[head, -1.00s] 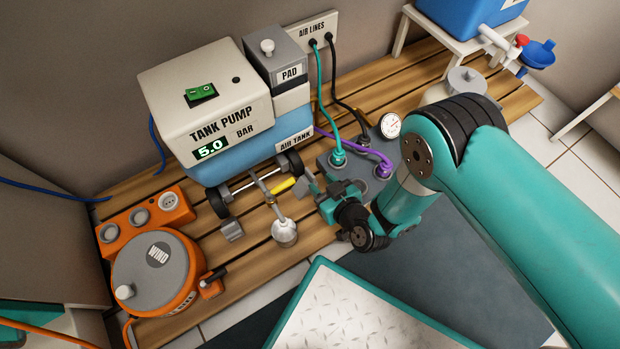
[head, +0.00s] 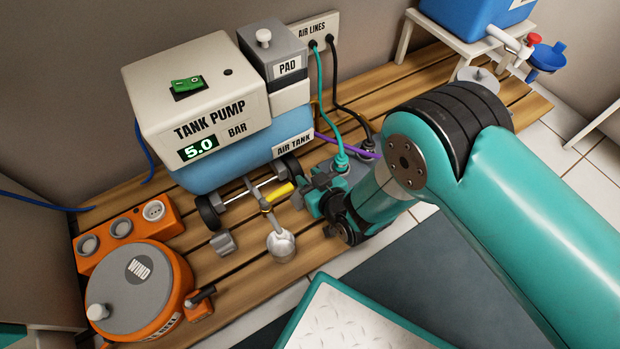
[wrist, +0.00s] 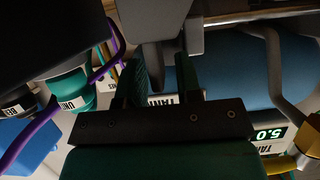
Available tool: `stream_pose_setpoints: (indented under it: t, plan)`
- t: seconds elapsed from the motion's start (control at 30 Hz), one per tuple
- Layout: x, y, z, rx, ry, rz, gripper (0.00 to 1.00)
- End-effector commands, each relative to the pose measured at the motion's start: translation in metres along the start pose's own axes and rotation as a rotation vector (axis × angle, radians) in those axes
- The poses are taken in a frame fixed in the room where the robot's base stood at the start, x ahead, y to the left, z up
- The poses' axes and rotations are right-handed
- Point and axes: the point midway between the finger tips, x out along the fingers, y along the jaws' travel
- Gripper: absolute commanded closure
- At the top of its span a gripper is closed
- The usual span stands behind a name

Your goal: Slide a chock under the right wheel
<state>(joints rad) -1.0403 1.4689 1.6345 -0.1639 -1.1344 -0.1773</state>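The compressor marked TANK PUMP (head: 190,95) stands over a blue air tank (head: 225,165) with a small wheel on each side. The right wheel (head: 291,165) is dark and partly visible under the tank's right end. The left wheel (head: 206,212) is at the other end of the axle. One grey chock (head: 223,243) lies on the slats in front of the left wheel. A grey piece that looks like another chock (head: 297,200) is in front of the right wheel, close beside my gripper (head: 314,192). In the wrist view my gripper's fingers (wrist: 162,80) stand apart; contact with the grey piece is unclear.
A yellow-handled part (head: 279,191) and a silver cup (head: 281,246) stand just left of my gripper. Teal hose (head: 338,110) and purple hose (head: 357,150) run close behind it. An orange WIND unit (head: 140,285) sits at left on the slatted bench.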

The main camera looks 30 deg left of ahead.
Motion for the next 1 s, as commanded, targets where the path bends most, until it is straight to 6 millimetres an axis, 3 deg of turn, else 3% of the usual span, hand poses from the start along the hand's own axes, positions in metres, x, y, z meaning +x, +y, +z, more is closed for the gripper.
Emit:
stream_pose_setpoints:
  t: [0.03,0.13,0.2,0.23,0.3,0.37,0.8,1.0]
  plan:
    - [0.0,0.0,0.0,0.0,0.0,0.0,0.8]
    - [0.0,0.0,0.0,0.0,0.0,0.0,1.0]
    - [0.0,0.0,0.0,0.0,0.0,0.0,1.0]
    - [0.0,0.0,0.001,0.0,-0.001,0.0,0.87]
    - [0.0,0.0,0.001,0.0,-0.001,0.0,0.71]
    - [0.0,0.0,0.001,0.0,-0.001,0.0,0.6]
    - [-0.002,0.0,0.0,0.0,-0.001,0.0,0.6]
    - [-0.025,0.001,-0.005,0.001,-0.005,0.0,0.6]
